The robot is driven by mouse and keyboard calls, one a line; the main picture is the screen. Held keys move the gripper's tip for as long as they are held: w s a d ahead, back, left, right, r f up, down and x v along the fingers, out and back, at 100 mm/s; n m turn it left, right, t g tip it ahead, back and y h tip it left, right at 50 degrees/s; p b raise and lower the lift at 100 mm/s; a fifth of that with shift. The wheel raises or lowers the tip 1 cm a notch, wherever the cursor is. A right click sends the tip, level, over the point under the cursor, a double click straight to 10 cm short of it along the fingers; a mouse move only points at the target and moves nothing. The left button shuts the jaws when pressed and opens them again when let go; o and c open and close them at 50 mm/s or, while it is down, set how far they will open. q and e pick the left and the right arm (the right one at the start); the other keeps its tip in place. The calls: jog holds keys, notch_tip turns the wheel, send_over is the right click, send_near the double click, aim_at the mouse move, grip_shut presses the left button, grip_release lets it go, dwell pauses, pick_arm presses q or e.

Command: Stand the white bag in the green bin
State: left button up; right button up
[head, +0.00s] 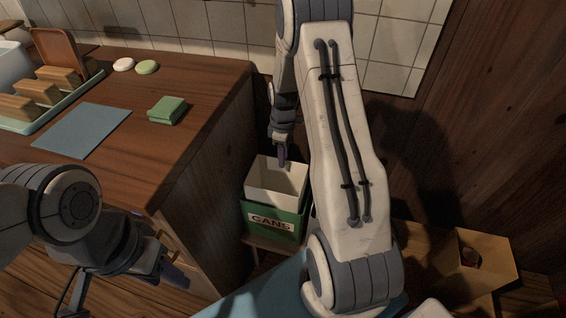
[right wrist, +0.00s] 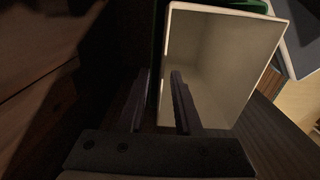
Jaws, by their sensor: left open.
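The white bag (head: 277,180) is open-topped and stands upright in the green bin (head: 274,222), which has a CANS label. Its upper part rises above the bin's rim, and its lower part is hidden. My right gripper (head: 281,155) points down at the bag's back rim. In the right wrist view, one finger of this gripper (right wrist: 160,90) is over the bag's opening and the other is outside its wall. A gap shows between the outer finger and the bag (right wrist: 215,60). My left gripper (head: 172,270) is open and empty, low at the left, away from the bin.
A wooden counter (head: 200,85) stands left of the bin, with a blue mat (head: 85,130), a green sponge (head: 167,110) and a tray (head: 60,110) of wooden blocks. A cardboard box (head: 485,255) with a small object inside sits at the right. A wooden wall is behind.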

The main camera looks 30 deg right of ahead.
notch_tip(320, 180, up, 8)
jog(key=shift+a+f+p, duration=0.15)
jog(key=shift+p, duration=0.65)
jog(key=s+a+r, duration=0.5)
jog(key=a, duration=0.6)
jog(key=s+a+r, duration=0.4)
jog(key=a+r, duration=0.1)
jog(key=a, duration=0.5)
jog(key=s+a+r, duration=0.1)
jog(key=s+a, duration=0.2)
jog(key=s, duration=0.5)
jog(key=s+a+r+m+y, duration=0.1)
jog(key=s+a, duration=0.3)
jog(key=s, duration=0.4)
jog(key=shift+s+r, duration=0.4)
notch_tip(320, 180, up, 23)
jog(key=p, duration=2.3)
jog(key=shift+r, duration=0.15)
